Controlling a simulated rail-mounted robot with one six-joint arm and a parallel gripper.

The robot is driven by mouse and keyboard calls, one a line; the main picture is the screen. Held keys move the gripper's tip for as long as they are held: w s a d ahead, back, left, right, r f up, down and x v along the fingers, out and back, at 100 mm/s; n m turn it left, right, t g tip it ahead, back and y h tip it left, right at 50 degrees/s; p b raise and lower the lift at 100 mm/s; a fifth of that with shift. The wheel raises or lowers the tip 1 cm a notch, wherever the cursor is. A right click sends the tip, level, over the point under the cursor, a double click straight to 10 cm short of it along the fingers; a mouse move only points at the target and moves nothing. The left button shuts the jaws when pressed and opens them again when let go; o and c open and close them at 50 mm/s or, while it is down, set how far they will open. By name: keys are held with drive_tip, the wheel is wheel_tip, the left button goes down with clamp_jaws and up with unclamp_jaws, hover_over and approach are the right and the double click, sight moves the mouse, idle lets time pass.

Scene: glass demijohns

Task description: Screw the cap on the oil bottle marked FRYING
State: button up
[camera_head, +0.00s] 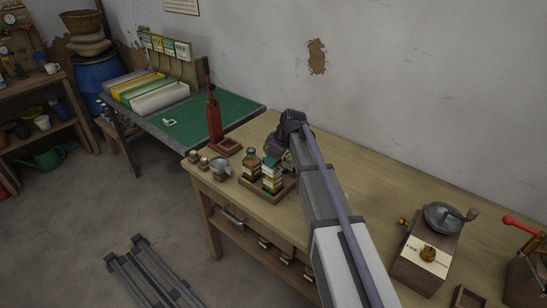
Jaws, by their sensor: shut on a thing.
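A brown-green glass bottle (251,159) with a pale label stands in a wooden tray (282,195) on the workbench. Beside it to the right stand more labelled bottles (272,175), partly hidden by my gripper. The labels are too small to read, so I cannot tell which is marked FRYING. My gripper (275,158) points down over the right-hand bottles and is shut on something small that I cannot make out. A teal patch shows at its tip; I cannot tell if it is a cap. Two small brown pieces (198,159), perhaps stoppers, stand at the bench's left end.
A metal funnel or bowl (221,167) sits left of the tray. A red upright tool (214,122) stands behind it on a wooden base. A grinder (428,248) stands at the right. The bench between my arm and the wall is clear.

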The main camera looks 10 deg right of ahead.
drive_tip(key=shift+f, duration=0.3)
drive_tip(key=o, duration=1)
drive_tip(key=shift+r, duration=0.1)
drive_tip(key=shift+c, duration=0.2)
drive_tip(key=p+v, duration=0.9)
drive_tip(key=v, duration=0.1)
drive_tip(key=shift+r+p, duration=0.35)
drive_tip(key=shift+r, duration=0.05)
drive_tip(key=shift+d, duration=0.1)
drive_tip(key=s+a+f+m+g+h+b, duration=0.1)
drive_tip(key=s+m, duration=0.4)
drive_tip(key=s, duration=0.8)
drive_tip(key=s+a+f+m+g+h+b, duration=0.1)
drive_tip(key=s+m, duration=0.4)
drive_tip(key=s, duration=0.9)
drive_tip(key=shift+a+f+m+g+h, duration=0.3)
drive_tip(key=shift+a+f+g+h, duration=0.1)
drive_tip(key=shift+a+f+h, duration=0.35)
